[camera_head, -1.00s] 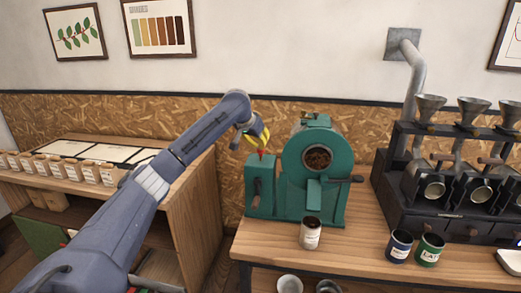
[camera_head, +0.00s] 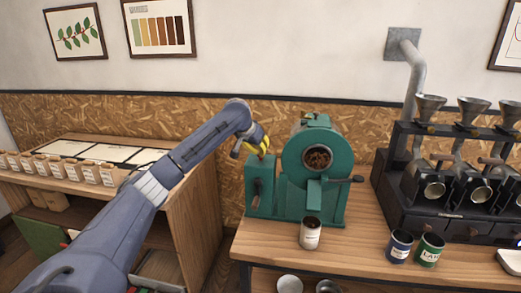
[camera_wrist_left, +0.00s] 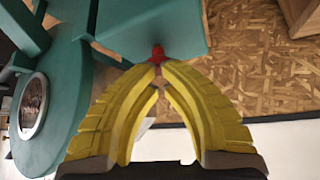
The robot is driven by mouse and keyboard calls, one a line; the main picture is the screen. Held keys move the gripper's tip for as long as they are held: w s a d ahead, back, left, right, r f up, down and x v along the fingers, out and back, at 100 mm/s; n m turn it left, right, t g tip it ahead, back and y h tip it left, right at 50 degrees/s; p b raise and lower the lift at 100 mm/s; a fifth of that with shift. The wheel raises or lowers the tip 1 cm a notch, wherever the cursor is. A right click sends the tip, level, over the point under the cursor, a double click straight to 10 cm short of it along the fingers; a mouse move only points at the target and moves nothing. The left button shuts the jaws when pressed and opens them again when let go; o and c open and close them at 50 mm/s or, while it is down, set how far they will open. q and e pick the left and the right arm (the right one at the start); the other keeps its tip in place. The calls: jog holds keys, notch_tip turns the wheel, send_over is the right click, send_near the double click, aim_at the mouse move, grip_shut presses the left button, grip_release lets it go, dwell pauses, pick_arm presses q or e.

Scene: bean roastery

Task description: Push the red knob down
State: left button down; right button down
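The red knob (camera_head: 261,155) sits on top of the green box at the left of the teal roaster (camera_head: 294,200). It also shows in the left wrist view (camera_wrist_left: 158,53), just beyond my fingertips. My left gripper (camera_head: 259,149) has yellow fingers and is at the top of the knob. In the left wrist view, the fingertips (camera_wrist_left: 159,68) come together and look shut, with the knob right at their tips. I cannot tell whether they touch it. The fingers partly hide the knob in the head view. My right gripper is not in view.
A white can (camera_head: 310,234) stands in front of the roaster on the wooden table (camera_head: 365,245). A blue can (camera_head: 399,247) and a green can (camera_head: 430,250) stand to the right, before a black machine (camera_head: 430,207). A wooden shelf (camera_head: 197,215) stands at left.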

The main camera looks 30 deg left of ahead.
pick_arm(q)
jog(key=shift+f, duration=0.2)
jog(key=shift+r, duration=4.1)
jog(key=shift+f, duration=0.1)
